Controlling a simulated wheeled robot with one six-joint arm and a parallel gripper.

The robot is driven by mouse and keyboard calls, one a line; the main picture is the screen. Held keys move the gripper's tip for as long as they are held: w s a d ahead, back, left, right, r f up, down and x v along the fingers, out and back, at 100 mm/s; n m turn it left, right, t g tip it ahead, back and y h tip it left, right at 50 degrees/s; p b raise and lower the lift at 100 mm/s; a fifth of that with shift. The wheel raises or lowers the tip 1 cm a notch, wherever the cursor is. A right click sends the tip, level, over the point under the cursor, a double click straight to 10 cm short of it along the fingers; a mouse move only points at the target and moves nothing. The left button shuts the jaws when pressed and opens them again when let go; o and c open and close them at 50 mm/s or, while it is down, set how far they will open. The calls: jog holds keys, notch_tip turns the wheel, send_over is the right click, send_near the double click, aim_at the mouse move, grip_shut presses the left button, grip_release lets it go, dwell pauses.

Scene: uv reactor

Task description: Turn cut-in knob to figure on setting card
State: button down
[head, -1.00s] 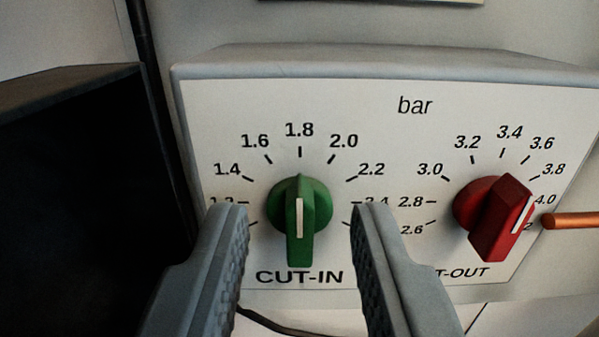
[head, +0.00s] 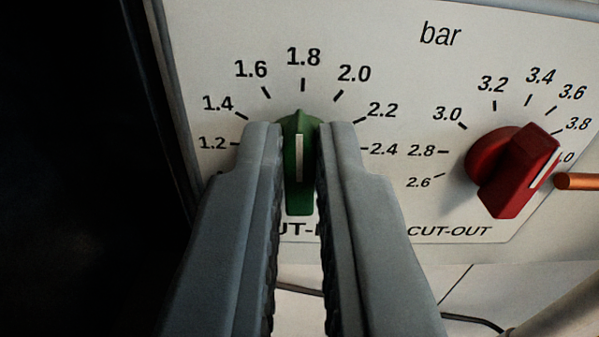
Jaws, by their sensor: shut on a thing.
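The green cut-in knob (head: 299,198) is in the middle of the head view, on a pale panel (head: 400,70) marked "bar". Its white line stands upright, in line with the 1.8 mark above it. My gripper (head: 299,142) is shut on the knob, one finger on its left side and one on its right. The fingers hide the knob's sides and part of the CUT-IN label. The scale around it reads 1.2 to 2.4. No setting card is in view.
The red cut-out knob (head: 515,172) is to the right, its white line toward about 4.0. A copper-coloured rod (head: 578,181) ends close beside it. A dark box (head: 70,150) fills the left side. Dark cable (head: 470,320) runs below the panel.

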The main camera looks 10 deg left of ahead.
jog(key=shift+a+n, duration=0.2)
jog(key=shift+n, duration=2.4)
jog(key=c, duration=1.5)
grip_release()
jog(key=shift+s, duration=0.1)
jog(key=v, duration=1.7)
jog(key=shift+s, duration=0.15)
jog(key=shift+d+r, duration=0.1)
jog(key=shift+r, duration=0.05)
